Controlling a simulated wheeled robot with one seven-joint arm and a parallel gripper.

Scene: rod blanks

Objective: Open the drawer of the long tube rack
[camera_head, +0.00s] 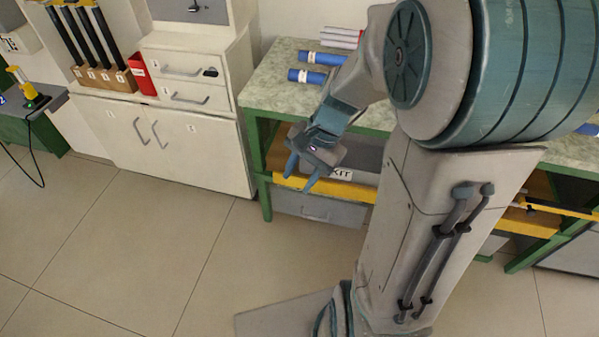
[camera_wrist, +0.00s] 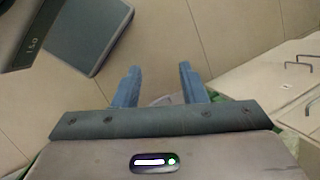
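My gripper (camera_head: 302,173) is in front of the green-framed bench in the head view, pointing down, with its two blue fingers apart and nothing between them. It also shows open and empty in the wrist view (camera_wrist: 158,84). Blue tubes (camera_head: 307,76) lie on the bench top. Under the bench, a closed grey drawer front (camera_head: 320,208) with a handle sits below a yellow shelf edge. Upright black rods (camera_head: 85,38) stand in a brown block at the upper left. No readable label shows which piece is the long tube rack.
A grey box marked KIT (camera_head: 358,160) sits on the bench's lower shelf, partly hidden by my arm. A white cabinet (camera_head: 205,150) with shut drawers and doors stands left of the bench. A red box (camera_head: 141,73) stands beside the rods. The tiled floor in front is clear.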

